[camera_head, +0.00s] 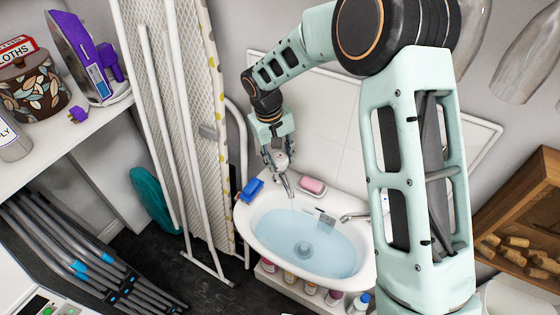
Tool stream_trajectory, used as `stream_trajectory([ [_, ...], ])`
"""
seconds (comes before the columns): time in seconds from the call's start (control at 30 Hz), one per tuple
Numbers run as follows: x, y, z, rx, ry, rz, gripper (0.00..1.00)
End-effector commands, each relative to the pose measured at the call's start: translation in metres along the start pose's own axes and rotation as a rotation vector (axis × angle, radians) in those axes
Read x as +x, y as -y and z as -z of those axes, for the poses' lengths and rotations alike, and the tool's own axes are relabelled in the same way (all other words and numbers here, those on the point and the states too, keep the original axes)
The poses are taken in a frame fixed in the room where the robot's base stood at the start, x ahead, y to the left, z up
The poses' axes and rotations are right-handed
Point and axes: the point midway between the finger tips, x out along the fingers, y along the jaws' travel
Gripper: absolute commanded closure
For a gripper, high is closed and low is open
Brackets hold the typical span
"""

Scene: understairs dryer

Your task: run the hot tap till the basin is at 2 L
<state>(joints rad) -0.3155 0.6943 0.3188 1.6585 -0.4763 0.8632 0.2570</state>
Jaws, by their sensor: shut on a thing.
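The white basin (251,228) stands against the tiled wall and holds a pool of clear bluish water (310,250) with the drain visible through it. A chrome tap (286,183) sits at its back left, and a second chrome tap (357,215) at its back right. My gripper (279,158) points down and is shut on the head of the left tap; the fingers partly hide it.
A pink soap bar (312,186) and a blue sponge (250,189) lie on the basin's rim, close to the left tap. An ironing board (205,120) stands at the left. Several bottles (333,297) stand below the basin. A wooden crate (525,235) is at the right.

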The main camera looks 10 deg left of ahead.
Motion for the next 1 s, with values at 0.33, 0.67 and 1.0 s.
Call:
stream_trajectory([
  [0.33, -0.001, 0.0, 0.001, 0.195, 0.028, -0.001, 0.9],
  [0.67, -0.001, 0.0, 0.001, 0.193, 0.028, -0.001, 0.58],
  [1.0, -0.011, 0.0, 0.002, 0.191, 0.025, -0.001, 0.58],
])
